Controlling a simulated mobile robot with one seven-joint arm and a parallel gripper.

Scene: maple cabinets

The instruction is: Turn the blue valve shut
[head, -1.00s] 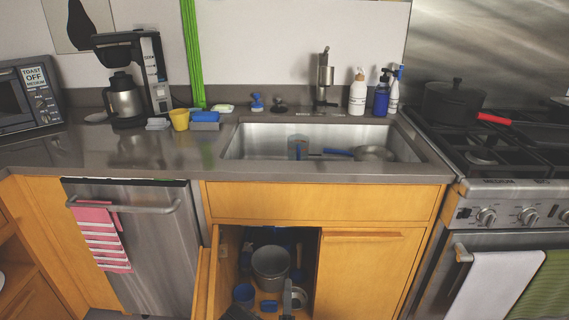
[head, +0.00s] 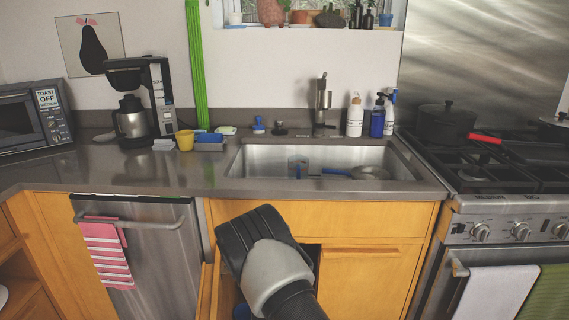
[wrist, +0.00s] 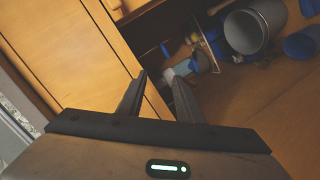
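My gripper (wrist: 155,74) is open in the wrist view, with a gap between its two fingers and nothing held. Its fingertips point toward the open cabinet under the sink. In the head view its black hand (head: 243,236) is in front of that opening, and its fingers are hidden. I cannot pick out the blue valve for sure. Inside the cabinet, a blue item (wrist: 203,58) lies beyond the right fingertip, with a pale item (wrist: 181,69) beside it. A small blue knob-like object (head: 258,125) also stands on the counter behind the sink.
In the cabinet, a grey pot (wrist: 243,32) and a blue cup (wrist: 298,46) stand to the right. The cabinet's wooden face (wrist: 70,50) is close on the left. The sink (head: 240,165) is above, and the stove (head: 487,200) is at right.

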